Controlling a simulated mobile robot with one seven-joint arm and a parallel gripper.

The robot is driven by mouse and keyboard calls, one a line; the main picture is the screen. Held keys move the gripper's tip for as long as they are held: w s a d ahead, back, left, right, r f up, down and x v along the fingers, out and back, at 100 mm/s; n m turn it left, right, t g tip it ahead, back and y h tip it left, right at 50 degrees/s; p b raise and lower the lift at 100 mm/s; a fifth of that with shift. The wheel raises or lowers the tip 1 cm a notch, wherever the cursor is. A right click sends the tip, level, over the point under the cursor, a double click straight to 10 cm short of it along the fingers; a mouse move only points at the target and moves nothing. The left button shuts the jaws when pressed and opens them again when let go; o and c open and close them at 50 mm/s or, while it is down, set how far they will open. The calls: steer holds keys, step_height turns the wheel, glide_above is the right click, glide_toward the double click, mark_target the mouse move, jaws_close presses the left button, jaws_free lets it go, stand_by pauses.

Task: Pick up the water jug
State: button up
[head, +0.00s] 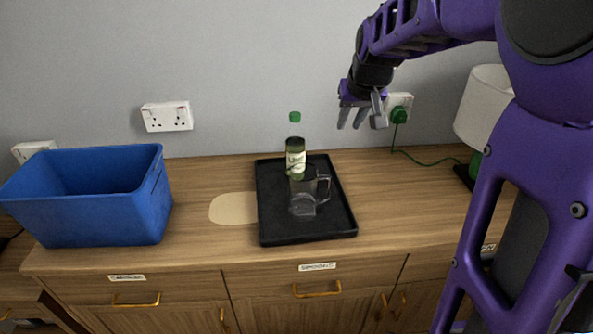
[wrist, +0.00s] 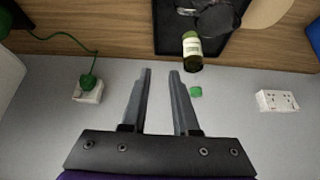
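The water jug (head: 303,197) is clear glass with a handle on its right side. It stands upright on a black tray (head: 271,229) on the wooden sideboard. A green-capped bottle (head: 295,160) stands on the tray just behind it and is partly overlapped by the jug. My gripper (head: 361,115) is up near the wall, above and to the right of the tray, well apart from the jug. In the wrist view my gripper's fingers (wrist: 160,75) are spread with nothing between them. The wrist view shows the jug (wrist: 216,18) at the top, partly cut off.
A blue bin (head: 95,200) stands at the left of the sideboard (head: 400,220). A beige oval mat (head: 232,208) lies left of the tray. A lamp (head: 487,115) stands at the right, with a green cord (head: 430,161) running to a wall socket. Sideboard space right of the tray is clear.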

steer(key=n+g, duration=0.2)
glide_toward(330, 196)
steer(key=shift+w+d+f+y+b, duration=0.15)
steer(key=shift+w+f+y+b, duration=0.25)
steer(key=shift+w+f+b, duration=0.35)
steer(key=shift+w+d+b+x, duration=0.15)
steer(key=shift+b+x, duration=0.15)
steer(key=shift+x, duration=1.25)
steer(key=shift+w+d+b+x, duration=0.1)
steer(key=shift+b+x, duration=0.2)
steer(key=shift+x, duration=1.2)
steer(key=shift+a+r, duration=0.1)
steer(key=shift+a, duration=0.1)
jaws_close()
